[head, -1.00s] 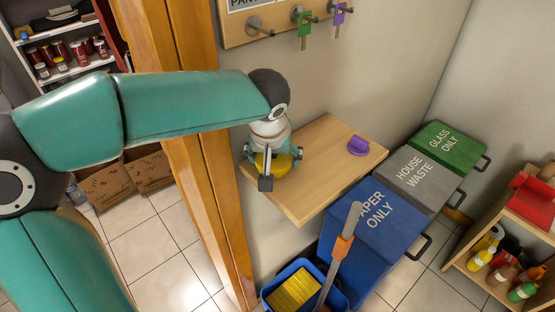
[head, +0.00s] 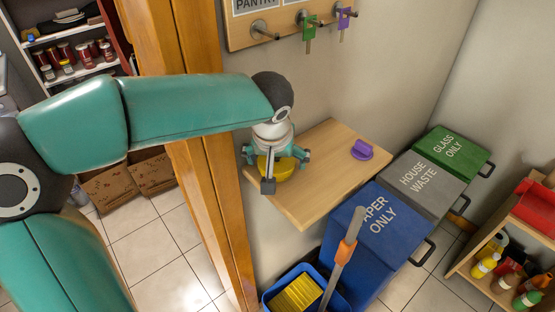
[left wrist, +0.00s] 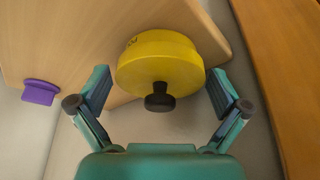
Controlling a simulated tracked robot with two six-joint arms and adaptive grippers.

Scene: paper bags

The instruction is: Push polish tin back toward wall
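The polish tin is a round yellow tin (head: 283,170) on the wooden wall shelf (head: 318,180), at the shelf's left end and partly hidden under my left gripper (head: 276,160). In the left wrist view the yellow tin (left wrist: 160,58) with its dark knob lies ahead of and between the spread fingers of my left gripper (left wrist: 159,82). The gripper is open, with gaps showing between both fingers and the tin. The tin is close to the shelf edge. My right gripper is not in view.
A purple object (head: 361,149) sits farther right on the shelf. A door frame (head: 205,180) stands close left of the shelf. Key hooks (head: 307,18) are on the wall above. A blue paper bin (head: 372,232), a blue bucket (head: 275,296) and a mop handle (head: 345,250) are below.

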